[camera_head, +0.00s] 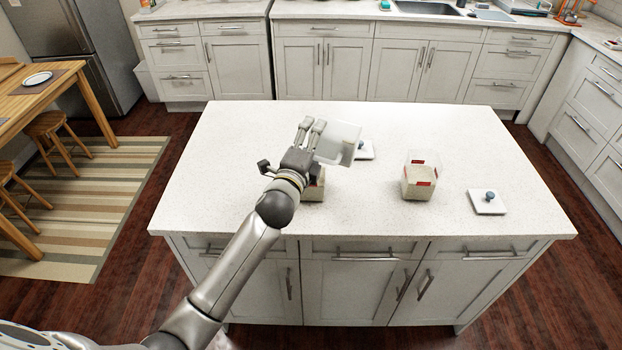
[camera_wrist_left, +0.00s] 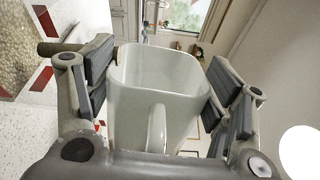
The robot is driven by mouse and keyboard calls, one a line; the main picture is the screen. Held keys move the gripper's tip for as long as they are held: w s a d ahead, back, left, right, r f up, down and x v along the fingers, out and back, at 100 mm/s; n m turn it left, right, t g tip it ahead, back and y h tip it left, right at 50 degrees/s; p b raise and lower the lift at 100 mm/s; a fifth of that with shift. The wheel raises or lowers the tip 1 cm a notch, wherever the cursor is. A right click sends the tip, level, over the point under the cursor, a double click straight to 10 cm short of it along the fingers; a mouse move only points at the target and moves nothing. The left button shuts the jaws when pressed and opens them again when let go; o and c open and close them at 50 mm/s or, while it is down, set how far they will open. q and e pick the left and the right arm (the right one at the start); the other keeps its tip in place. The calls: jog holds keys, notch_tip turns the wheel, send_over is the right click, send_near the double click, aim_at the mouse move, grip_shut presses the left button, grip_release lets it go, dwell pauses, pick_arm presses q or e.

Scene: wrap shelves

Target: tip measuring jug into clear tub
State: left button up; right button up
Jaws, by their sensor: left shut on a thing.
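My left gripper (camera_head: 311,128) is shut on the white measuring jug (camera_head: 338,143) and holds it above the island, tilted. In the left wrist view the jug (camera_wrist_left: 158,95) sits between the finger pads, its handle toward the camera. Its visible inside is pale, with no contents that I can make out. One clear tub (camera_head: 315,188) with pale contents stands below my gripper, partly hidden by it. Another clear tub (camera_head: 420,174) with beige contents and red marks stands to the right, apart from the jug. My right gripper is not in view.
A white lid with a dark knob (camera_head: 487,201) lies at the right on the island top (camera_head: 245,135). A second lid (camera_head: 366,152) lies behind the jug, partly hidden. The island's left side and back are clear.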

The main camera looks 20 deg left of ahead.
aim_at(346, 135)
pick_arm(q)
jog(key=shift+r, duration=0.1)
dwell(0.4)
jog(key=shift+r+p, duration=0.2)
jog(key=shift+p, duration=0.15)
jog(key=r+m+p, duration=0.1)
jog(key=m, duration=0.1)
jog(key=m+p, duration=0.2)
jog(key=shift+r+m, duration=0.3)
jog(key=shift+r, duration=0.1)
jog(key=shift+m+p, duration=0.4)
jog(key=shift+m, duration=0.2)
jog(key=d+r+m+p, duration=0.1)
jog(key=d+m+p, duration=0.1)
jog(key=d+r+m+p, duration=0.1)
jog(key=d+m, duration=0.1)
jog(key=d, duration=0.1)
jog(key=d+r+m+p, duration=0.1)
jog(key=d+m+p, duration=0.1)
jog(key=d, duration=0.1)
jog(key=shift+s+p, duration=0.1)
jog(key=shift+p, duration=0.2)
jog(key=d+r+m, duration=0.1)
jog(key=d+m, duration=0.4)
jog(key=d, duration=0.1)
jog(key=shift+r, duration=0.35)
jog(key=shift+s, duration=0.1)
